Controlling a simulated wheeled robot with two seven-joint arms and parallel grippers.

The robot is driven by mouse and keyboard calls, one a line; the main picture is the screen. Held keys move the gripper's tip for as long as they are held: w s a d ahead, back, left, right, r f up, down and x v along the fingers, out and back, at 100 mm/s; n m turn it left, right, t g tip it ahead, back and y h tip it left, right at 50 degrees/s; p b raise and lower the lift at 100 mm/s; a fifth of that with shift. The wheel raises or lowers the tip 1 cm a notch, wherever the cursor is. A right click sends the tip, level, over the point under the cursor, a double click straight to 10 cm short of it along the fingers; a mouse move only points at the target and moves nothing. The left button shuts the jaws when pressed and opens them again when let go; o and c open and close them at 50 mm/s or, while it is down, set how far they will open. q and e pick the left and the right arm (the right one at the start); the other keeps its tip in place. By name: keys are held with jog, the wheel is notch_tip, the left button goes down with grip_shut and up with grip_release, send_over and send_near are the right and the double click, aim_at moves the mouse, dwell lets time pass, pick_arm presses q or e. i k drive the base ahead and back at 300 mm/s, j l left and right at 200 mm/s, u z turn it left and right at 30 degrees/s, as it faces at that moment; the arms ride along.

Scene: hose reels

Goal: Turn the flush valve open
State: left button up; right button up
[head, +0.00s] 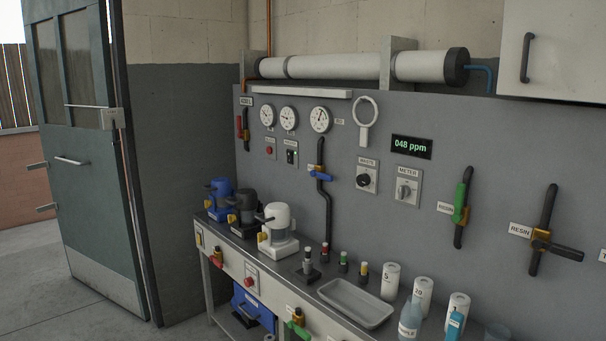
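Several lever valves show in the head view, and I cannot read a flush label on any of them. A blue-handled valve (320,175) sits on a black pipe in the middle of the panel. A green-handled valve (460,203) is on the right, its handle along its near-upright pipe. A black-handled valve (563,250) beside the resin label (520,230) has its handle across its pipe. A red-handled valve (240,127) is at the panel's left. Lower on the bench front are a red-handled valve (216,256) and a green-handled one (299,326). Neither gripper is in view.
A bench (235,259) below the grey panel (375,222) holds pumps (278,228), a tray (355,302), small bottles, white cylinders (390,281) and a sample bottle (410,318). The display (411,147) reads 048 ppm. A teal door (85,190) and open floor (35,280) are left.

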aim_at(328, 178)
jog(key=i, duration=0.1)
jog(key=j+z, duration=0.15)
jog(key=z, duration=0.55)
jog(key=i+j+z, duration=0.15)
jog(key=j+z, duration=0.2)
jog(key=j, duration=0.15)
jog(key=j+z, duration=0.3)
jog(key=j, duration=0.2)
jog(key=i+j+z, duration=0.1)
jog(key=j+z, duration=0.25)
jog(key=j, duration=0.9)
jog(key=j+z, duration=0.15)
jog(key=j, duration=0.6)
jog(key=k+j, duration=0.15)
jog(key=j, duration=0.6)
jog(key=j+z, duration=0.15)
jog(key=j, duration=0.6)
jog(key=k, duration=0.05)
